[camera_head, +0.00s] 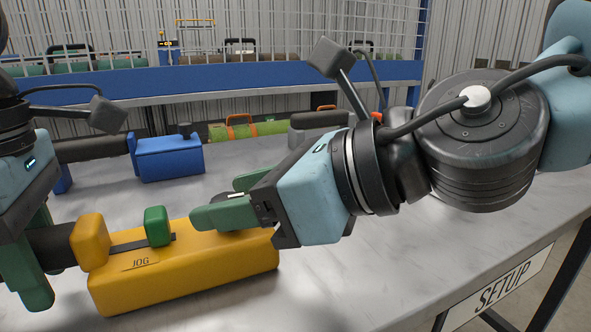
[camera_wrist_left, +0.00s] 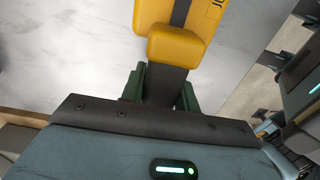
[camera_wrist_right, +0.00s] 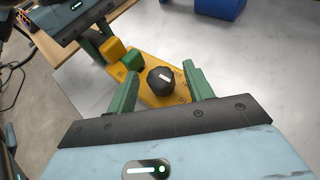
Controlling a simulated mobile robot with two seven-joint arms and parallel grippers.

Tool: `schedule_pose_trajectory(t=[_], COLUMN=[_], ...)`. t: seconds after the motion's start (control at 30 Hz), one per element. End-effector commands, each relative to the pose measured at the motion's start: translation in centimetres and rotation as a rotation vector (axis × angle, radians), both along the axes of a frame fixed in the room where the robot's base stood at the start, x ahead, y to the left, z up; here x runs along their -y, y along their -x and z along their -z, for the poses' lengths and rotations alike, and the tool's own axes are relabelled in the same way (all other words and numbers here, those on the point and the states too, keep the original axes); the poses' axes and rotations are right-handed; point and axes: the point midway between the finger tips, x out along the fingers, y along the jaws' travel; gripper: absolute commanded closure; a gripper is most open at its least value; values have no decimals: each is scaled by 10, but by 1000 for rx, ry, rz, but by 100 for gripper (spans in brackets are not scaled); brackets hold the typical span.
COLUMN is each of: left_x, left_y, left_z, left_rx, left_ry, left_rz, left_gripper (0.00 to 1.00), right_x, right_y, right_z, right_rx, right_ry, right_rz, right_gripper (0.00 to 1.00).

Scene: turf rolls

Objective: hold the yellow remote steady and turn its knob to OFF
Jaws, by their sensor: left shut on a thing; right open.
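The yellow remote (camera_head: 200,270) lies on the table at lower left in the head view, marked JOG beside its green button (camera_head: 157,226). My left gripper (camera_head: 42,250) is shut on the remote's dark handle (camera_wrist_left: 165,85), behind a yellow block at its end. The black knob (camera_wrist_right: 158,88) with a white pointer mark shows in the right wrist view; in the head view my right gripper hides it. My right gripper (camera_head: 228,200) is open above the remote, one finger on each side of the knob. I cannot tell whether they touch it. No OFF label is readable.
A blue box-like unit (camera_head: 168,158) with a dark handle lies behind the remote. A green roll with orange straps (camera_head: 248,130) and a grey unit (camera_head: 318,128) lie further back. A blue-edged rack (camera_head: 250,75) stands behind. The table's right front is clear.

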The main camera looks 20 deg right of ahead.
Motion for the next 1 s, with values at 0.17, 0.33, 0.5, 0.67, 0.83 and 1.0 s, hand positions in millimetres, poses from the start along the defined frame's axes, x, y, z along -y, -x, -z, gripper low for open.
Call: schedule_pose_trajectory(t=[0.17, 0.33, 0.5, 0.67, 0.83, 1.0], left_x=[0, 0, 0, 0, 0, 0], left_y=[0, 0, 0, 0, 0, 0], left_z=[6, 6, 6, 6, 6, 6], left_rx=[-9, -9, -9, -9, -9, -8], left_ry=[-6, -7, -7, -7, -7, -7], left_rz=[0, 0, 0, 0, 0, 0], left_gripper=[100, 100, 100, 100, 100, 100], right_x=[16, 30, 43, 53, 62, 66], right_y=[17, 31, 44, 56, 65, 69], right_z=[-10, -18, -26, -32, -37, -39], right_rx=[4, 5, 5, 4, 4, 3], right_ry=[-1, 0, -2, -2, -1, -1], right_rz=[0, 1, 1, 1, 0, 0], right_gripper=[48, 48, 48, 48, 48, 48])
